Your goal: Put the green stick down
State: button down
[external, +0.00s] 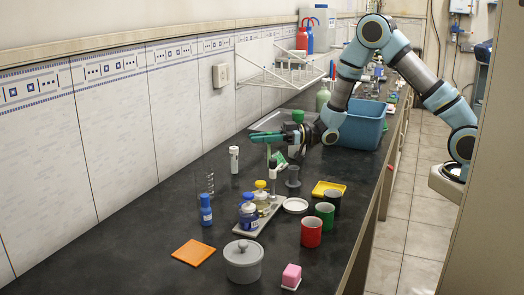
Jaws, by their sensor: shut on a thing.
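My gripper (291,138) hangs over the middle of the dark bench (130,262), at the end of the arm reaching in from the right. It is shut on the green stick (262,138), a slim blue-green bar that points left from it, roughly level and above the bench top. The fingertips are too small to make out clearly. A vertical rod of a small stand (272,172) rises just below the stick; I cannot tell whether they touch.
A white-capped vial (234,160), blue bottle (206,211), bottle tray (262,219), red mug (311,232), green mug (325,216), yellow tray (328,188) and grey pot (243,262) stand nearby. A blue tub (366,125) is behind. The left bench is clear.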

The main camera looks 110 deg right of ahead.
jog(key=shift+f+p, duration=0.3)
jog(key=shift+f, duration=1.6)
jog(key=shift+f, duration=0.2)
jog(key=c, duration=0.8)
grip_release()
jog(key=shift+r, duration=0.15)
jog(key=s+b, duration=0.1)
jog(key=s, duration=0.3)
jog(key=s+a+b, duration=0.1)
jog(key=s, duration=0.3)
jog(key=s+b, duration=0.1)
jog(key=s, duration=0.3)
jog(key=shift+a, duration=0.2)
